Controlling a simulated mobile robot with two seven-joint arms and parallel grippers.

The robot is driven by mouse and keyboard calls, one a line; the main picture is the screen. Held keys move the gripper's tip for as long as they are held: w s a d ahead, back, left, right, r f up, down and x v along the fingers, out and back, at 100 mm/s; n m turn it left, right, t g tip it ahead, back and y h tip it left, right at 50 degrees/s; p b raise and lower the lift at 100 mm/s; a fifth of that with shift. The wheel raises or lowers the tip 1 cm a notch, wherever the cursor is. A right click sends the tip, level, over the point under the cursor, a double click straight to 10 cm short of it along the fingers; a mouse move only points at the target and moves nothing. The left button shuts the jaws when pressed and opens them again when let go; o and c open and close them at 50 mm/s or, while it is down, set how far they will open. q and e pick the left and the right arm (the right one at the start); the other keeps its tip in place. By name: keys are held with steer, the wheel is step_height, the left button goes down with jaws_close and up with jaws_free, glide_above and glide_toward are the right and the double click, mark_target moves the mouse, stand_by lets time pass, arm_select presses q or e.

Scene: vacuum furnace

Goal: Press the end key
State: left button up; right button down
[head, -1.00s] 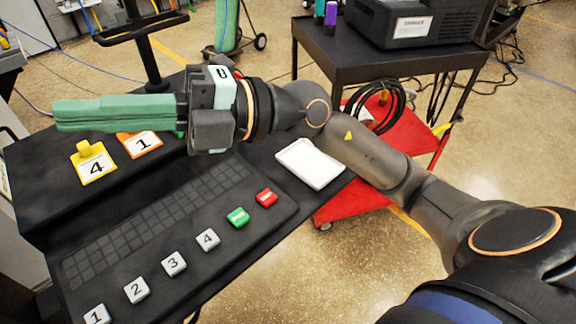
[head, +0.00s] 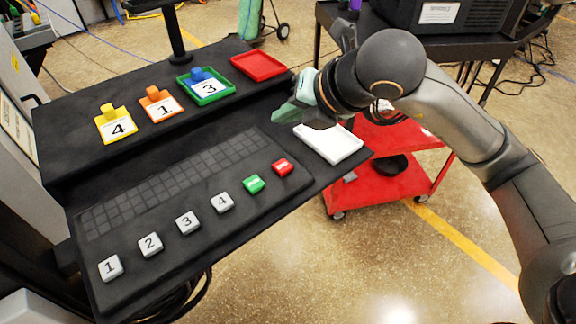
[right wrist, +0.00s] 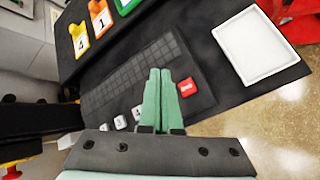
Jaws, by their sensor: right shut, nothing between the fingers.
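The console (head: 75,240) carries a row of keys: white keys numbered 1 to 4, then a green key (head: 254,184) and a red key (head: 282,167) at the right end. The lettering on the green and red keys is too small to read. My right gripper (head: 280,116) is shut and empty, above the console and beyond the red key in the head view. In the right wrist view, its green fingers point over the keyboard, with the red key (right wrist: 187,88) just right of them. The green key is hidden there. My left gripper is not in view.
A white tray (head: 343,154) lies right of the keys. Yellow, orange and green trays with number tags and an empty red tray (head: 259,65) line the raised back shelf. A red cart (head: 383,190) stands beyond the console's right end.

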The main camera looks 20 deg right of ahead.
mark_target(286, 170)
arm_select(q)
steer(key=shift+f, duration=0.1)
arm_select(e)
steer(key=shift+f, duration=0.15)
step_height(286, 170, down, 8)
steer(key=b, duration=0.5)
steer(key=shift+f+b, duration=0.25)
steer(key=shift+b, duration=0.3)
arm_select(q)
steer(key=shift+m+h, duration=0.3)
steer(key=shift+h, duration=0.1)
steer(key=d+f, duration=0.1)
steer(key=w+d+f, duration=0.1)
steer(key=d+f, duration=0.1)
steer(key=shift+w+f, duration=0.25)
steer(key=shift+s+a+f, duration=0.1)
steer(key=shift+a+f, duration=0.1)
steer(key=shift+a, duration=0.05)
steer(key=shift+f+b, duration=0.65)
steer(key=shift+b, duration=0.1)
arm_select(e)
steer(key=shift+f, duration=0.45)
